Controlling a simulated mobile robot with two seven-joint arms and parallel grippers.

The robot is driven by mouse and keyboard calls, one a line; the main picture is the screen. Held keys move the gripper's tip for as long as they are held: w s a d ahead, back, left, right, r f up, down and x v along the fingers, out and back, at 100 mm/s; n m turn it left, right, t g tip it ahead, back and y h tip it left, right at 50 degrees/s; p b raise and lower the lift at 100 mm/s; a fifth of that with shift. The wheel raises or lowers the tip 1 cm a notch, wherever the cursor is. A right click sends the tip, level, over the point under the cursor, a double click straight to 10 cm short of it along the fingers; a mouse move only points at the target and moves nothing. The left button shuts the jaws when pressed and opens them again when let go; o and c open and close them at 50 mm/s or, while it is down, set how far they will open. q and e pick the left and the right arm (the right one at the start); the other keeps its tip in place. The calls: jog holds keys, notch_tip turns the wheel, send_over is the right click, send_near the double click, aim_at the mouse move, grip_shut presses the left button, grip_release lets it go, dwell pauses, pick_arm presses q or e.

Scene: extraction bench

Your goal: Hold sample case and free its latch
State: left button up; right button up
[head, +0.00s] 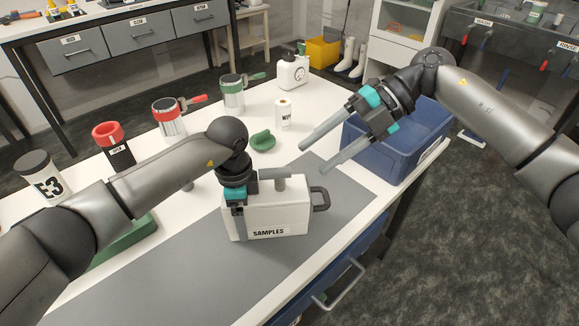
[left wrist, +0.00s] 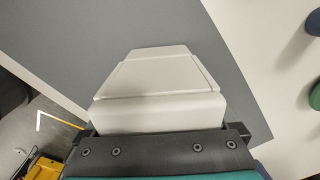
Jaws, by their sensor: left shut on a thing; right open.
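The sample case (head: 280,218) is a white box labelled SAMPLES with a dark side handle (head: 320,199), standing upright on the grey mat (head: 350,200). A grey block, which may be the latch (head: 280,184), shows on its top edge. My left gripper (head: 239,215) is shut on the left end of the case, reaching down from above. In the left wrist view the pale case (left wrist: 160,85) fills the middle, with the gripper's dark body below it. My right gripper (head: 316,155) is open and empty, above and to the right of the case, its fingers pointing left.
A blue bin (head: 400,150) stands at the right table edge under my right arm. A green object (head: 262,140), a white roll or bottle (head: 283,114), lidded canisters (head: 168,118) and a white jug (head: 292,72) stand behind. The mat's right part is clear.

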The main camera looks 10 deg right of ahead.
aim_at(289, 168)
jog(key=w+d+m+t+y, duration=0.1)
jog(key=d+m+t+y, duration=0.3)
jog(key=m, duration=1)
jog(key=shift+g+h, duration=0.4)
jog(key=shift+g, duration=0.4)
jog(key=x, duration=0.3)
jog(key=f+x, duration=0.1)
jog(key=x, duration=0.7)
jog(key=shift+d+f, duration=0.15)
jog(key=shift+d, duration=0.15)
grip_shut()
jog(key=shift+w, duration=0.1)
